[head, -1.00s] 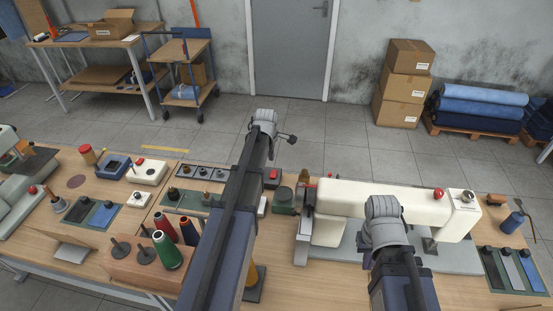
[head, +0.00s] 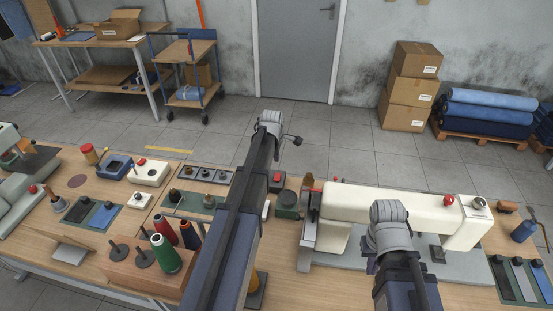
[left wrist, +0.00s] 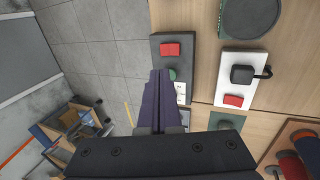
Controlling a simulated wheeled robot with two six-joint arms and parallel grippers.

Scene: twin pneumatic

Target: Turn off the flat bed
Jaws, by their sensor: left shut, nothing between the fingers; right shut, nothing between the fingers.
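The cream flat bed sewing machine (head: 365,208) stands on a grey base at the right of the table in the head view. A dark box with a red button (head: 277,177) sits left of it, beside my left arm. The left wrist view shows a grey box with a red button (left wrist: 171,49), a green button (left wrist: 173,74) partly covered by my fingers, and a white label. My left gripper (left wrist: 160,73) is shut and empty, its tips over this box in the picture; contact cannot be told.
A white plate with a black knob and red switch (left wrist: 238,80) lies beside the grey box. Thread cones (head: 166,252) stand left of my left arm. My right arm crosses in front of the machine.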

